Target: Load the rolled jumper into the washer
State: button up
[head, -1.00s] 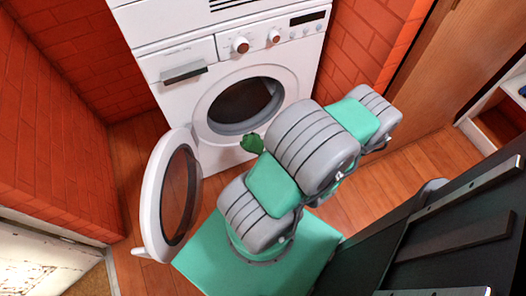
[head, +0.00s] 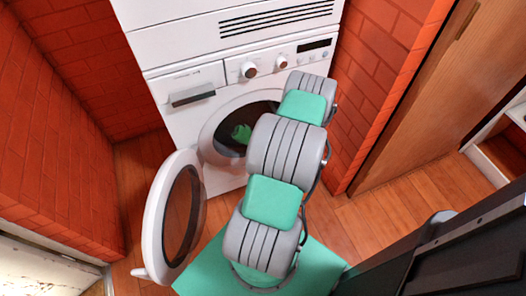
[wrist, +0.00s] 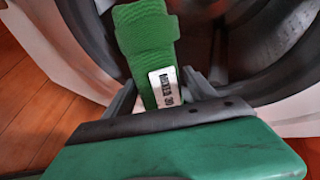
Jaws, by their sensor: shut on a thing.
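The washer (head: 222,179) is white, with its round door (head: 155,205) swung wide open to the left. Its dark drum opening (head: 225,130) is partly hidden behind my arm. The rolled jumper (head: 241,133) is green and shows against the opening in the head view. In the wrist view the jumper (wrist: 147,38) is a ribbed green roll with a white label, in front of the grey drum rim (wrist: 88,40). My gripper (wrist: 165,88) is shut on its near end, by the label. How deep the jumper is in the opening I cannot tell.
Red brick walls (head: 55,130) stand left and right of the washer. A second white appliance (head: 230,22) sits on top of it. A wooden door (head: 430,90) is at the right. The open washer door stands left of my arm.

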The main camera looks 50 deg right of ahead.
jog(key=w+d+f+b, duration=0.2)
jog(key=w+d+b, duration=0.3)
jog(key=w, duration=0.4)
jog(key=w+d+f+b, duration=0.2)
jog(key=w+d+b, duration=0.2)
jog(key=w, duration=0.4)
jog(key=shift+w+d+b, duration=0.4)
jog(key=shift+d, duration=0.05)
jog(key=o, duration=1.9)
jog(key=shift+s+a, duration=0.1)
jog(key=shift+s, duration=0.05)
jog(key=p+v, duration=0.3)
jog(key=v, duration=0.4)
jog(key=shift+s+a+r, duration=0.1)
jog(key=shift+s+r, duration=0.15)
jog(key=shift+r, duration=0.05)
